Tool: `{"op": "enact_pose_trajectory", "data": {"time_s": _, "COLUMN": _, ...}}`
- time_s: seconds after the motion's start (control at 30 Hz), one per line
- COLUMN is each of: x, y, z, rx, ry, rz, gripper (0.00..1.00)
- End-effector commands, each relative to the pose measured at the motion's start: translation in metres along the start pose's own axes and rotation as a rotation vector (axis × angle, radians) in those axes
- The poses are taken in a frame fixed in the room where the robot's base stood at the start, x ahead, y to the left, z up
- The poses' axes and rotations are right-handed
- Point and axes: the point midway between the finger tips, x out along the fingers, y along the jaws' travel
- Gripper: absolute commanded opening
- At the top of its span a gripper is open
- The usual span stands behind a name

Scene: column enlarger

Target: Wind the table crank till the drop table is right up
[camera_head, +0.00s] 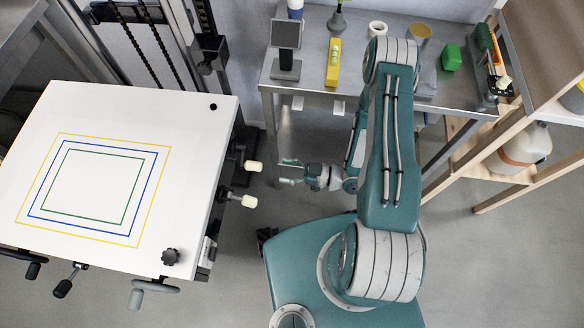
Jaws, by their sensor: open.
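The white drop table (90,100), printed with yellow, blue and green rectangles, fills the left of the view. From above I cannot tell its height on the column. Two cranks with cream knobs stick out from its right side: one knob is farther back (252,166), the other nearer the front (249,201). Which one is the table crank I cannot tell. My gripper (284,172) is open and empty, pointing left. In the picture it is just right of the two knobs, with a gap to both.
The column (204,30) with chains stands behind. A metal bench (305,68) with small items is at the back, and a wooden shelf (490,140) at right.

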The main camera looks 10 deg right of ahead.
Motion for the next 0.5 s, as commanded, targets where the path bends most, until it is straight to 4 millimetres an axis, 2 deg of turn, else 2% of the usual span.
{"op": "enact_pose_trajectory", "data": {"time_s": 0.5, "x": 0.045, "y": 0.000, "z": 0.000, "rx": -0.002, "ry": -0.002, "rz": -0.003, "gripper": 0.69}}
